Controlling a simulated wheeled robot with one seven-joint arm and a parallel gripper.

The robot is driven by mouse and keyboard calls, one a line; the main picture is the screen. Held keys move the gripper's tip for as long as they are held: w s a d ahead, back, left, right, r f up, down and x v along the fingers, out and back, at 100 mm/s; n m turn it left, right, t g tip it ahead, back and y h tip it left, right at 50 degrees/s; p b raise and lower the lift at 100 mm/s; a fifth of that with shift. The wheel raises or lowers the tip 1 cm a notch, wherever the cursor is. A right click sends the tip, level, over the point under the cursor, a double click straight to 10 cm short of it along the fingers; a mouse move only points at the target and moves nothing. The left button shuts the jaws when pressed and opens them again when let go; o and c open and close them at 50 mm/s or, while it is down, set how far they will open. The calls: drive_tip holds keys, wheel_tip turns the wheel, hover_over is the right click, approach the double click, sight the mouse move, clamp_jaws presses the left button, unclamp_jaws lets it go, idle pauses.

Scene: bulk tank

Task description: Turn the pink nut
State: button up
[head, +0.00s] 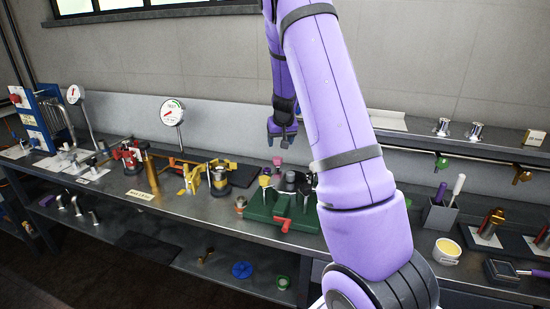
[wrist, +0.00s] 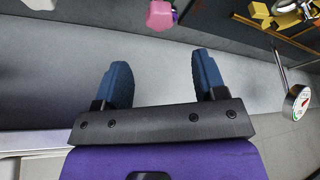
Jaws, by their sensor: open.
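A pink nut (wrist: 161,14) shows at the top edge of the wrist view, partly cut off by the frame. A small pink piece (head: 277,161), likely the same nut, shows in the head view just above the green fixture on the bench. My gripper (head: 282,135) hangs above the bench, above that pink piece and apart from it. In the wrist view my gripper's blue fingers (wrist: 161,70) are spread wide with nothing between them.
A green fixture (head: 262,212) with several knobs and a red handle stands on the metal bench (head: 180,208). Yellow and brass parts (head: 193,179) stand left of it. A round gauge (head: 172,112) rises behind. A grey holder (head: 438,216) and white tub (head: 446,251) are at right.

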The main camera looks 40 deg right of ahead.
sight(277, 158)
drive_tip(key=x, duration=0.9)
drive_tip(key=shift+w+f, duration=0.1)
drive_tip(key=shift+f, duration=0.3)
drive_tip(key=c, duration=0.9)
